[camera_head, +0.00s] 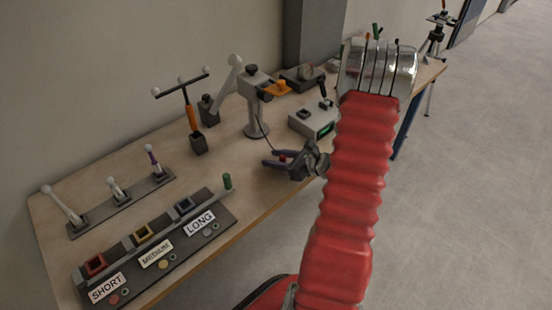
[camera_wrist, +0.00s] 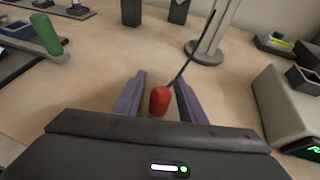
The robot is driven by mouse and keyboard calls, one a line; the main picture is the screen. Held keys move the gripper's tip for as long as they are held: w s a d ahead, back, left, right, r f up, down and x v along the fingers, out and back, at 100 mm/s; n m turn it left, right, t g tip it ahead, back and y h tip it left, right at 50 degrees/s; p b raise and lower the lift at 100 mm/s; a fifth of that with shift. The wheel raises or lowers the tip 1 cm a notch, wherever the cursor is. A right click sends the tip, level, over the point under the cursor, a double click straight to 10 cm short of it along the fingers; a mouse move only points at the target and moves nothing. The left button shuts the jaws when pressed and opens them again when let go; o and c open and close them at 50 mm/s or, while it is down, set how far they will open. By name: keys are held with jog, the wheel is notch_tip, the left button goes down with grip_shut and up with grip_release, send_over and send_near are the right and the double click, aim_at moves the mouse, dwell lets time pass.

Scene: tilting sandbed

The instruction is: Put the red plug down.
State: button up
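The red plug (camera_wrist: 159,101) is between the two purple fingers of my gripper (camera_wrist: 160,92) in the wrist view, with a narrow gap on each side. My gripper is open around it. In the head view my gripper (camera_head: 277,160) is low over the wooden table near its front edge, and the plug (camera_head: 283,157) is a small red spot between the fingers. A dark cable runs down toward the plug. The plug's lower end is hidden, and I cannot tell whether it touches the table.
A grey stand (camera_head: 257,118) is just behind my gripper. A grey box with a green display (camera_head: 315,119) is to the right. The rack labelled SHORT, MEDIUM and LONG (camera_head: 217,236) is at the front left, with a green peg (camera_head: 227,181). Bare wood (camera_wrist: 80,95) lies left of my gripper.

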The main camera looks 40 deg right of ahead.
jog(key=v, duration=1.2)
dwell(0.6)
jog(key=w+a+r+n+g+y, duration=0.15)
jog(key=a+r+n+g, duration=0.3)
jog(key=a+n, duration=0.55)
jog(key=a+r+n+g+y, duration=0.25)
jog(key=a+r+n, duration=0.25)
jog(key=a, duration=0.8)
jog(key=s+a+r+n+h, duration=0.7)
jog(key=a+r+n, duration=0.4)
jog(key=n, duration=0.7)
jog(key=shift+s, duration=0.85)
jog(key=shift+o, duration=0.3)
